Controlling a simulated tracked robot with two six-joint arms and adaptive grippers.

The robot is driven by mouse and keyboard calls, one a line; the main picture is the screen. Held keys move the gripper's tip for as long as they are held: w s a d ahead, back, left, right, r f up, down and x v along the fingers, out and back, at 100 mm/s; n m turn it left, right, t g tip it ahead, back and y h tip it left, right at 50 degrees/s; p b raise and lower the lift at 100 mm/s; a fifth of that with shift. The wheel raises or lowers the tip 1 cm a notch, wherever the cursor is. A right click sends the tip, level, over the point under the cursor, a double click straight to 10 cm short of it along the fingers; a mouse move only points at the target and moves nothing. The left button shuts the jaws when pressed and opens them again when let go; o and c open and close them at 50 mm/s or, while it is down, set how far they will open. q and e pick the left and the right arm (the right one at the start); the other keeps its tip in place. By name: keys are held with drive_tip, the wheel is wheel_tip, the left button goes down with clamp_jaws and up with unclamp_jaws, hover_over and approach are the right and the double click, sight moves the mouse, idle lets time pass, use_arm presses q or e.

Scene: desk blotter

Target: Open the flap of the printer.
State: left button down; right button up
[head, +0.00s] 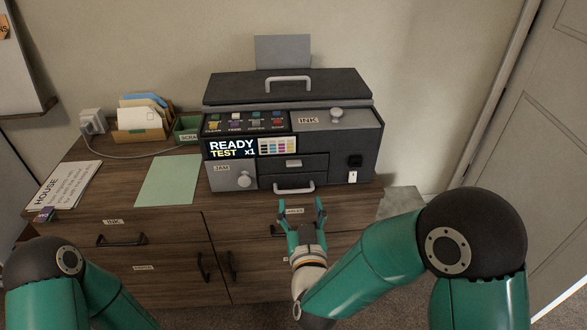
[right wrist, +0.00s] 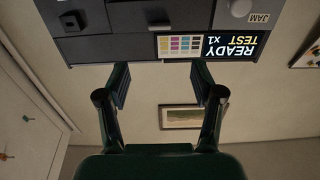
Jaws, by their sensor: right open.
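The dark printer (head: 368,152) stands on the wooden cabinet, its front towards me. Its wide top lid (head: 235,90) has a pale handle (head: 289,80) and looks shut. An INK panel (head: 312,127) with a knob lies at the upper right, and a grey JAM panel (head: 219,181) with a round knob is at the lower left front; both look closed. My right gripper (head: 302,205) is open and empty, in front of and below the printer's lower front handle (head: 294,188), apart from it. The printer shows upside down in the right wrist view (right wrist: 182,14), beyond the open fingers (right wrist: 161,76). My left gripper is out of view.
A green sheet (head: 168,180) and a HOUSE notice (head: 64,185) lie left of the printer. A letter tray (head: 140,135) and a green SCRAP bin (head: 188,137) stand behind them. Cabinet drawers with dark handles (head: 121,240) face me. The wall is close behind the printer.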

sight(294, 166)
drive_tip(key=w+p, duration=0.1)
drive_tip(key=w, duration=1.3)
